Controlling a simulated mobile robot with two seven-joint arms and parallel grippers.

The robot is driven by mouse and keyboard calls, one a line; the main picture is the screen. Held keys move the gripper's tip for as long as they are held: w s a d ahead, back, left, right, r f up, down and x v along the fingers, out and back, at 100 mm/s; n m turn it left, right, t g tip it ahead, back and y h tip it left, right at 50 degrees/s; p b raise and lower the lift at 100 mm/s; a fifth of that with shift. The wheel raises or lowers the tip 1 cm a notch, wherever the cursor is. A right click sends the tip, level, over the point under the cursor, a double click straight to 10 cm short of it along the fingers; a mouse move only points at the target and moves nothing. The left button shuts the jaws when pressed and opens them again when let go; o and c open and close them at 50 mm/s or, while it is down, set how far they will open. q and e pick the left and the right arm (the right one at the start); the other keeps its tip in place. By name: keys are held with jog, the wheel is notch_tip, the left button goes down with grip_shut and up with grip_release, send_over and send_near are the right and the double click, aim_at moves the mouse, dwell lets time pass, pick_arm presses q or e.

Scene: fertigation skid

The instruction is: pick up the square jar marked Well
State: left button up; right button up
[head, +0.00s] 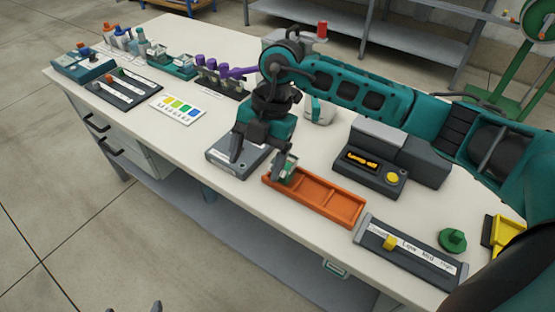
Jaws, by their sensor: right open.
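A small square jar (290,168) with a pale and green top stands in the left end of the orange tray (318,197); its marking is too small to read. My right gripper (257,167) is open, pointing down over the grey flat device, with its right finger in front of the jar and partly hiding it. Whether that finger touches the jar cannot be told. More small square containers stand in a teal rack (172,66) at the back left, labels unreadable. Only dark tips of my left gripper (149,307) show at the bottom edge.
The grey flat device (222,153) lies left of the tray. A grey box with a yellow button (372,172) stands behind it, and a slider panel (410,250) lies to its right. Purple-topped tubes (215,72) and color card (179,108) are farther left. Bare tabletop lies near the card.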

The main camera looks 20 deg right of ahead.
jog(key=w+d+r+m+t+h, duration=0.1)
jog(key=w+d+r+m+h, duration=0.2)
jog(key=d, duration=0.4)
jog(key=shift+n+h, duration=0.3)
jog(key=shift+n, duration=0.1)
jog(key=f, duration=0.8)
jog(key=shift+w+d+f, duration=0.15)
jog(key=shift+w, duration=0.25)
jog(key=shift+d+f, duration=0.2)
jog(key=shift+f, duration=1.2)
jog(key=shift+d+f, duration=0.15)
jog(key=shift+f, duration=1.2)
jog(key=shift+c, duration=0.2)
jog(key=shift+r, duration=0.1)
jog(key=c, duration=1.1)
